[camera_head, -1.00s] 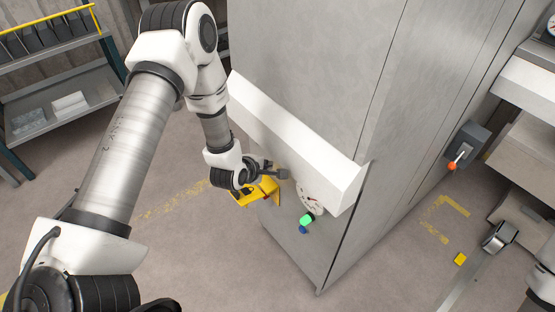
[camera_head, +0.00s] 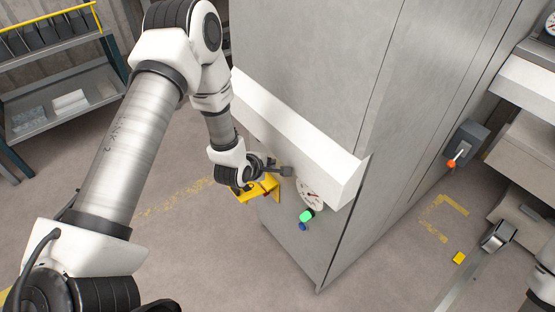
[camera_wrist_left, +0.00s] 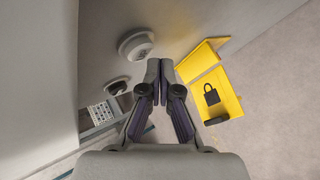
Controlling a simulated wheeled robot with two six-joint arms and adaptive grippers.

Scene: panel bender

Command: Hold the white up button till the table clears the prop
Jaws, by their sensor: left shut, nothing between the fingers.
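The white up button cannot be surely made out in the head view. In the left wrist view a round pale fitting (camera_wrist_left: 137,44) sticks out of the grey panel, just left of my fingertips; I cannot tell whether it is the button or the gauge. My left gripper (camera_head: 286,171) is shut and empty, close under the white ledge of the grey cabinet. Its closed fingers (camera_wrist_left: 160,70) show in the left wrist view, with no clear contact. My right gripper is not in view. The table and the prop cannot be identified.
The round gauge (camera_head: 311,192), a green button (camera_head: 306,216) and a blue button (camera_head: 302,226) are on the cabinet front (camera_head: 300,252). An orange-tipped lever (camera_head: 453,161) is farther right.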

